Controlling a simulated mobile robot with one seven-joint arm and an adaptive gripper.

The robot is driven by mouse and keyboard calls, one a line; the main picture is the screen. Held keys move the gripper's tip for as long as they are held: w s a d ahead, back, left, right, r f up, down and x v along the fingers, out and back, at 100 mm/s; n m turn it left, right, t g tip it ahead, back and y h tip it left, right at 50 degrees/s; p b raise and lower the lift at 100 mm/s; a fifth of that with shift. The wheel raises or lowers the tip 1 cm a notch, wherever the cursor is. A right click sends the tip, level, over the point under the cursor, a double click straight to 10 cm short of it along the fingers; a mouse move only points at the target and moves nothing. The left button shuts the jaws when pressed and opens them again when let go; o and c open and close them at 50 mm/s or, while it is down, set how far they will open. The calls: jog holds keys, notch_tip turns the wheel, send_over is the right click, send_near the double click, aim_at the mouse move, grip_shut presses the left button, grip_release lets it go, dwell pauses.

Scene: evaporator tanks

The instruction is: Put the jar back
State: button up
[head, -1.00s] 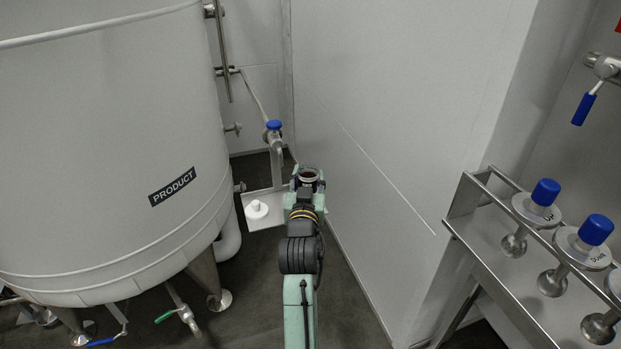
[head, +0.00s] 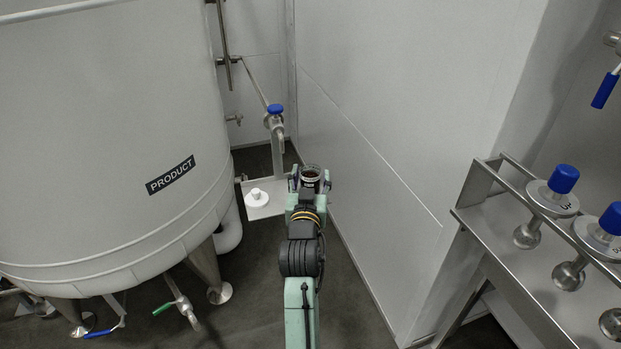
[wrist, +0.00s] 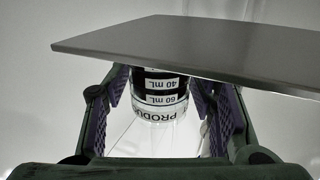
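A small open jar (head: 311,177) with a dark band shows between the fingers of my gripper (head: 310,183) in the head view, by the right part of a small metal shelf (head: 264,210). In the wrist view the jar (wrist: 161,100) appears upside down, with "40 mL", "60 mL" and "PRODUCT" markings. It meets the shelf plate (wrist: 195,45), which hides its far end. The purple-padded fingers of my gripper (wrist: 162,95) stand on both sides of the jar, with narrow gaps. The gripper looks open around it. A white lid (head: 257,197) lies on the shelf, left of the jar.
A blue-handled valve (head: 275,110) on a pipe stands just behind the shelf. A large tank (head: 110,150) marked PRODUCT fills the left. A wall (head: 380,130) runs close on the right. A metal rack (head: 500,250) with blue-topped fittings stands farther right.

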jog(key=shift+o, duration=0.3)
jog(key=shift+r, duration=0.35)
jog(key=s+a, duration=0.1)
jog(key=s, duration=1.1)
jog(key=shift+f, duration=0.15)
